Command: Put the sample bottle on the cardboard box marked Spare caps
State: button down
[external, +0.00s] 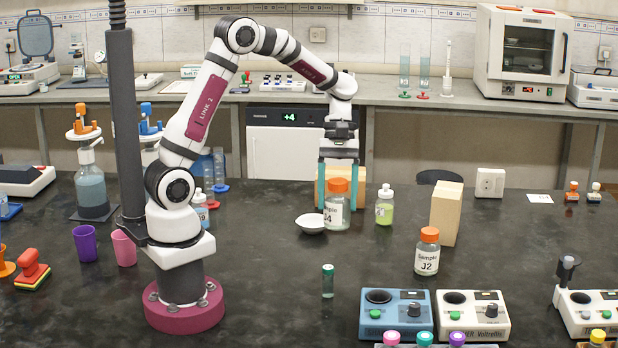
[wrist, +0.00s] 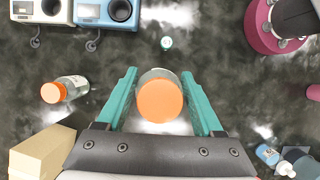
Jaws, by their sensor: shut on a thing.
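The sample bottle, a clear bottle with an orange cap and a label ending in 4 (external: 337,211), is upright at the bench's middle. My gripper (external: 337,203) points down and is shut on it, a teal finger on each side. The wrist view shows its orange cap (wrist: 160,101) between the fingers. Whether its base touches the bench is unclear. A tan box (external: 347,172) is behind my gripper, partly hidden. Another tan box (external: 446,212) stands upright to the right and also shows in the wrist view (wrist: 42,153). No Spare caps marking is readable on either.
A similar orange-capped bottle labelled J2 (external: 427,255) stands right of the held one. A white dish (external: 311,223) is close on the left, a green-filled bottle (external: 384,208) close on the right. A small green-capped vial (external: 328,282) and instruments (external: 395,312) are in front.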

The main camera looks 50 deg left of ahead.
jog(key=w+a+r+m+t+y, duration=0.2)
jog(key=w+a+m+y, duration=0.2)
jog(key=w+a+m, duration=0.55)
jog(key=w+a+r+m+t+y, duration=0.1)
jog(key=w+a+r+m+y, duration=0.25)
jog(key=w+m, duration=1.05)
jog(key=m+t+h, duration=0.1)
jog(key=m+t, duration=0.2)
jog(key=m, duration=1)
send_over(330, 175)
notch_tip(330, 175, down, 5)
notch_tip(330, 175, down, 4)
jog(key=shift+w+a+f, duration=0.1)
jog(key=shift+a+f, duration=0.05)
jog(key=shift+f, duration=0.1)
